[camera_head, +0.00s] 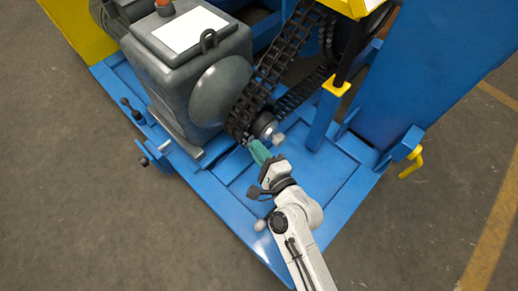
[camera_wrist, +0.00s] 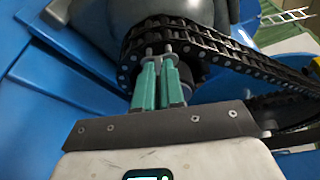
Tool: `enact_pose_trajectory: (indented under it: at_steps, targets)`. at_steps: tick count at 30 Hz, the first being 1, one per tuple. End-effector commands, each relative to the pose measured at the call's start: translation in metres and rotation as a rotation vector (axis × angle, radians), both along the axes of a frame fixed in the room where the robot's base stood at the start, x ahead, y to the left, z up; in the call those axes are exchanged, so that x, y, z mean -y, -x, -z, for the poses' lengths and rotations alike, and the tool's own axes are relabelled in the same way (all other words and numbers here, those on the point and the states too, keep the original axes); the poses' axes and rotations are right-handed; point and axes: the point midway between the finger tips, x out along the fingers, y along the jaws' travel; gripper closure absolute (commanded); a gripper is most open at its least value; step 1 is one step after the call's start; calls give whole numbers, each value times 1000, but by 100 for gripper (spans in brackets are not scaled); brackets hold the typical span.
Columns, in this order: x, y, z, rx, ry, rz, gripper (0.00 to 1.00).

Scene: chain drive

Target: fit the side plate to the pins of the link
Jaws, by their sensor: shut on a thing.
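My gripper (camera_head: 254,145) has its teal fingers at the chain where it wraps round the lower sprocket. In the wrist view the fingertips (camera_wrist: 158,60) are close together on a small grey metal piece, which looks like the side plate (camera_wrist: 158,48). Two pin-like ends show at the tips, against the dark chain (camera_wrist: 190,38). The chain also shows in the head view (camera_head: 270,75). The link's pins are too small and too covered by the fingers to tell apart, and I cannot tell whether the plate sits on them.
A grey motor housing (camera_head: 185,65) with a rounded cover (camera_head: 221,92) stands left of the chain. A shaft end (camera_head: 278,138) sticks out right of the fingers. A blue post (camera_head: 322,120) stands farther right. The blue base (camera_head: 235,200) is mostly bare in front.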

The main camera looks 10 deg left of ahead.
Motion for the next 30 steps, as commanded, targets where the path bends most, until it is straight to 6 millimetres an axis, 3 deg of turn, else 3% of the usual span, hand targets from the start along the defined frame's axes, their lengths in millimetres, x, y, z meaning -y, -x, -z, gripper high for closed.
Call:
enact_pose_trajectory:
  at_steps: [25, 26, 30]
  targets:
    - [-15, -12, -1, 0, 0, 0, 100]
    - [-15, -12, 0, 0, 0, 0, 90]
    - [-15, -12, 0, 1, -1, 0, 76]
